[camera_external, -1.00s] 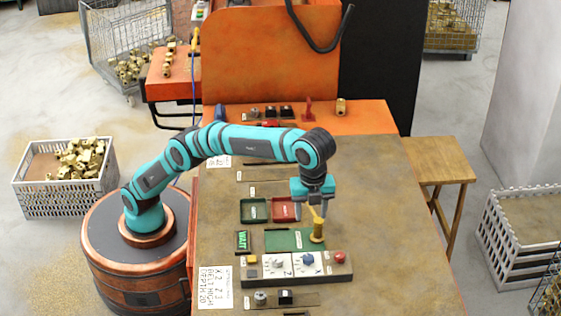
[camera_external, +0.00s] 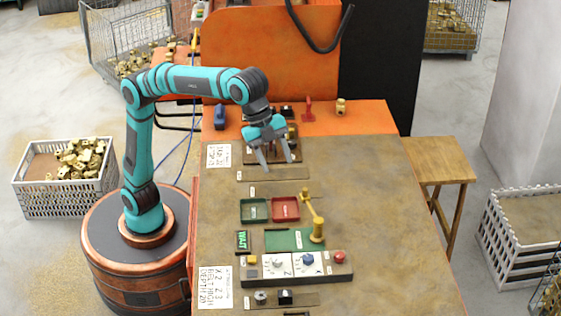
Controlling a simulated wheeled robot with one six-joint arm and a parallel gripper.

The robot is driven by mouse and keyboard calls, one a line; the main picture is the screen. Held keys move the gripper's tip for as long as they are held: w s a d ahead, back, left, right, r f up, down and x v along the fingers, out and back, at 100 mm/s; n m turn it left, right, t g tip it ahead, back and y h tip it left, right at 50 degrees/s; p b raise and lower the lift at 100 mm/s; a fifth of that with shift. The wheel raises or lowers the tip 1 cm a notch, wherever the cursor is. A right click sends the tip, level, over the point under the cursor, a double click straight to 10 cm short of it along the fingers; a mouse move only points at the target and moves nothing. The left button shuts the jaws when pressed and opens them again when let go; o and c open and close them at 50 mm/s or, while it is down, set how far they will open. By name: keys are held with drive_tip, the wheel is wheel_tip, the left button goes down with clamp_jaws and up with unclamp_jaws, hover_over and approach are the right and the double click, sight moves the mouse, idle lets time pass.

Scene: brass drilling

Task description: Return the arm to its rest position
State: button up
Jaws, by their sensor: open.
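My arm stands on the round base at the left, with its upper link upright and its forearm reaching right. My gripper (camera_external: 275,158) points down over the far part of the workbench (camera_external: 370,220). Its two fingers are spread apart and nothing is between them. It hangs apart from the yellow lever (camera_external: 315,210) and its brass-coloured post (camera_external: 317,230). The gripper partly hides a dark fixture on the bench behind it.
A green tray (camera_external: 253,210) and a red tray (camera_external: 286,208) lie on the bench, near a lit WAIT sign (camera_external: 242,241). A control panel (camera_external: 322,277) with knobs and a red button sits nearer. A wooden stool (camera_external: 440,160) stands right; a crate of brass parts (camera_external: 65,177) stands left.

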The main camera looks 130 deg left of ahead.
drive_tip(key=s+r+n+t, duration=0.1)
drive_tip(key=s+n+t, duration=0.4)
drive_tip(key=s, duration=2)
drive_tip(key=s+f+t, duration=0.3)
drive_tip(key=s+f, duration=0.3)
drive_tip(key=s, duration=0.4)
drive_tip(key=s+f+t, duration=0.4)
drive_tip(key=s+f, duration=0.1)
drive_tip(key=s, duration=0.5)
drive_tip(key=shift+a+f+n, duration=0.3)
drive_tip(key=shift+f+n, duration=0.05)
drive_tip(key=shift+n, duration=0.05)
